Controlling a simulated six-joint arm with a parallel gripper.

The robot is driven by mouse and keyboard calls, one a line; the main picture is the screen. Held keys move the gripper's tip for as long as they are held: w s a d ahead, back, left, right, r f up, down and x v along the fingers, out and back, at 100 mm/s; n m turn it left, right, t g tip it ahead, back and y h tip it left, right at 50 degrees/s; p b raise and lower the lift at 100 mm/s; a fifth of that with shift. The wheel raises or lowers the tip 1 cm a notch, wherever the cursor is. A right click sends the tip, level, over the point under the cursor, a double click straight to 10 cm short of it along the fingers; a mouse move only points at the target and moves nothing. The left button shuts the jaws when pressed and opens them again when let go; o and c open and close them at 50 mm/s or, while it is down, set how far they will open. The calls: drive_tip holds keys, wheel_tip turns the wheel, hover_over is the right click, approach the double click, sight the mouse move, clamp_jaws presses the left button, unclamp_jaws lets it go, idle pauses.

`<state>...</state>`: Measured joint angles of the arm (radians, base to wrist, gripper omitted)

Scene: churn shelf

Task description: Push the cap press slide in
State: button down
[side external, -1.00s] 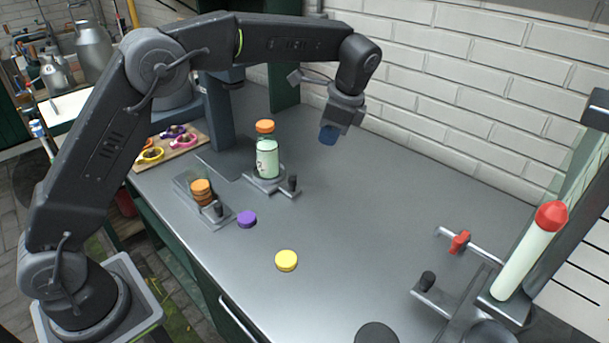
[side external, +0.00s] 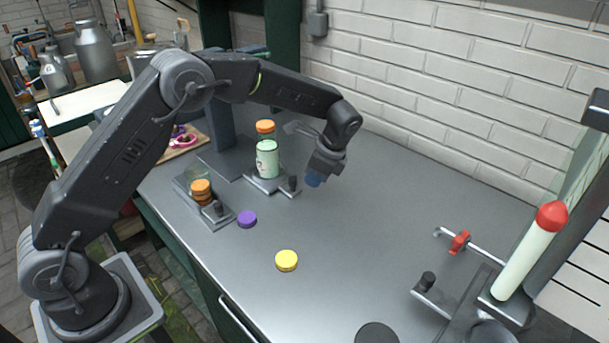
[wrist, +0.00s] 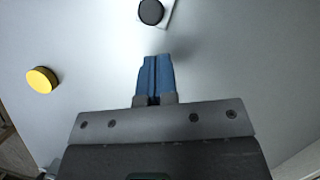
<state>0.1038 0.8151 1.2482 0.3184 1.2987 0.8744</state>
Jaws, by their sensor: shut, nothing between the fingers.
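The cap press has a dark column (side external: 221,118) at the back left of the bench. A slide (side external: 268,183) sticks out from its base and carries an upright jar of pale green content (side external: 267,160) with an orange cap (side external: 265,127) at its top. The slide's black knob (side external: 292,184) stands at its near right end; it also shows in the wrist view (wrist: 151,11). My gripper (side external: 313,181) has blue fingers, shut and empty, also seen in the wrist view (wrist: 157,62). It hangs above the bench just right of the knob, apparently not touching it.
A cap holder with stacked orange caps (side external: 201,190) and its own knob (side external: 218,208) stands left of the slide. A purple cap (side external: 247,219) and a yellow cap (side external: 286,261) lie loose in front. A red-handled valve (side external: 460,242) is at right. The bench middle is clear.

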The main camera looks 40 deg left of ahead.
sight(270, 155)
drive_tip(key=shift+s+a, duration=0.25)
drive_tip(key=shift+a, duration=0.3)
drive_tip(key=shift+s+a, duration=0.25)
drive_tip(key=shift+a, duration=0.25)
drive_tip(key=a, duration=1.2)
drive_tip(key=shift+a+f, duration=0.1)
drive_tip(key=shift+a, duration=0.25)
drive_tip(key=shift+s, duration=0.1)
